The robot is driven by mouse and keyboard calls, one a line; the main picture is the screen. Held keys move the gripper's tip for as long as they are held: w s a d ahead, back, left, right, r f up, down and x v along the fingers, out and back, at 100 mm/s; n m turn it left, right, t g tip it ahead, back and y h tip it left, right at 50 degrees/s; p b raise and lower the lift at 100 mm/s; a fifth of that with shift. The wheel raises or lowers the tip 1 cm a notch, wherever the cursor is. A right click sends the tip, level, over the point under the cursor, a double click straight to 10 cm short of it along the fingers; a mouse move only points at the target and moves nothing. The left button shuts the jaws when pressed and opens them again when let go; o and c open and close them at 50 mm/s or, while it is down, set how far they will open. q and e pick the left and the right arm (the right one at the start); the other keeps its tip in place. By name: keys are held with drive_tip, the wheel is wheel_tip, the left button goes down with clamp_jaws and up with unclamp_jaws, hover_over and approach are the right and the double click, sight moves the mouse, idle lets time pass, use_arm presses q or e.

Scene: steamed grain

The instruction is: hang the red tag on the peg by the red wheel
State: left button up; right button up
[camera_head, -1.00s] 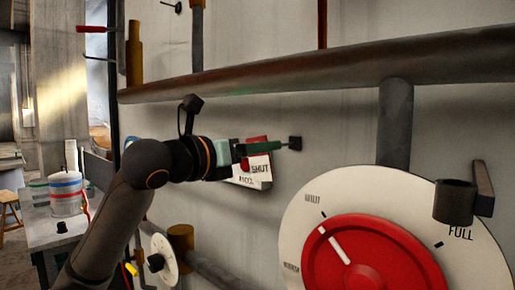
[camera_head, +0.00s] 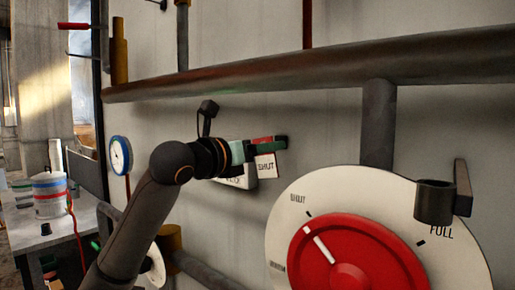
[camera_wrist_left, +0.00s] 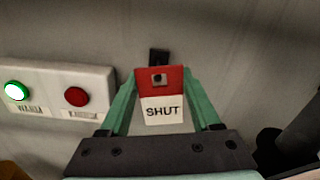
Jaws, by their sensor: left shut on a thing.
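The red tag (camera_head: 265,143), red on top with a white lower part reading SHUT, is upright between the fingers of my left gripper (camera_head: 270,147). In the left wrist view the tag (camera_wrist_left: 161,111) sits between the green fingertips of the left gripper (camera_wrist_left: 160,80), which is shut on it. A hole shows in its red top. The dark peg (camera_wrist_left: 158,56) stands out from the wall directly behind the tag's top edge. Whether the peg is through the hole I cannot tell. The red wheel (camera_head: 345,257) is at the lower right. My right gripper is not in view.
A white box with a green button (camera_wrist_left: 16,91) and a red button (camera_wrist_left: 77,96) is on the wall left of the tag. A thick pipe (camera_head: 320,75) crosses above. A dark bracket (camera_head: 436,202) stands out over the wheel's white dial. A table (camera_head: 25,228) is at left.

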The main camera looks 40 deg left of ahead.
use_arm(q)
drive_tip(key=shift+w+r, duration=0.1)
drive_tip(key=shift+w, duration=0.75)
drive_tip(key=shift+w+d+p, duration=0.1)
drive_tip(key=shift+w+p, duration=0.4)
drive_tip(key=shift+p, duration=0.5)
drive_tip(key=o, duration=1.5)
drive_tip(key=shift+c, duration=0.2)
drive_tip(key=shift+f, duration=0.2)
drive_tip(key=s+a+b, duration=0.1)
drive_tip(key=s+b, duration=0.2)
drive_tip(key=s, duration=0.9)
drive_tip(key=shift+s, duration=0.2)
